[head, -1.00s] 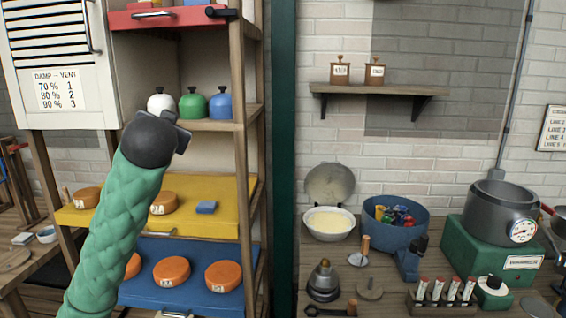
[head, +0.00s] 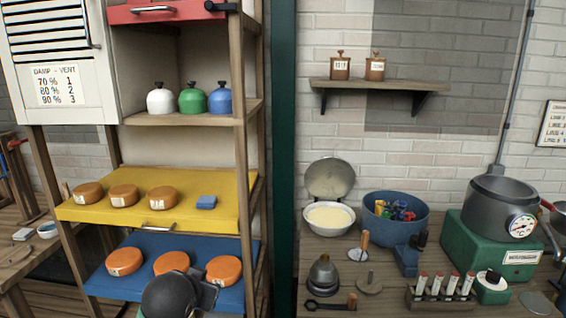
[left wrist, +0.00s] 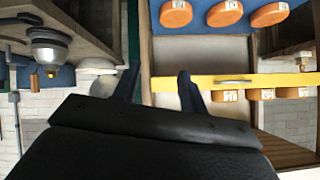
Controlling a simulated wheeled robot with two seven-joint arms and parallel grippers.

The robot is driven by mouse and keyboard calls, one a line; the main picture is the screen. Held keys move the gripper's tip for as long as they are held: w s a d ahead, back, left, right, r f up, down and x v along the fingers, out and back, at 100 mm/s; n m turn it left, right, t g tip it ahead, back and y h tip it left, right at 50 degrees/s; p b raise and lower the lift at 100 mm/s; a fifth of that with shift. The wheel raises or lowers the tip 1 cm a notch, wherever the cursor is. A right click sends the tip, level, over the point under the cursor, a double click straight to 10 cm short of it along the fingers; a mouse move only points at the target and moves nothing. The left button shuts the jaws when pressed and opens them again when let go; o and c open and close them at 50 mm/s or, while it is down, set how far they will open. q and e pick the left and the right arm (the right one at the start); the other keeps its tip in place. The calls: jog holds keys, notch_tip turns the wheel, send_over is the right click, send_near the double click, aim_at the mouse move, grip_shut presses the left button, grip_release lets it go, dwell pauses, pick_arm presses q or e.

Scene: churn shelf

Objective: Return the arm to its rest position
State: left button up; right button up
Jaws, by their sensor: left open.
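My left arm shows at the bottom of the head view, where its dark wrist (head: 172,296) is low in front of the blue shelf board. In the left wrist view, my left gripper (left wrist: 158,88) has its two dark fingers apart with nothing between them. The fingertips do not show clearly in the head view. My right gripper is in neither view.
The shelf rack holds orange cheeses on a yellow board (head: 225,185) and a blue board (head: 140,240). White (head: 160,99), green (head: 193,99) and blue (head: 220,99) domed items stand above. To the right, a counter holds a blue tub (head: 385,228), a bowl (head: 329,230) and a pot (head: 496,208).

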pick_arm(q)
jog(key=s+d+f+n+g+h, duration=0.1)
jog(key=s+d+f+g, duration=0.2)
jog(key=s+f, duration=2.8)
jog(key=s+g, duration=0.2)
jog(key=g, duration=0.3)
jog(key=shift+d+g, duration=0.15)
jog(key=shift+g, duration=0.25)
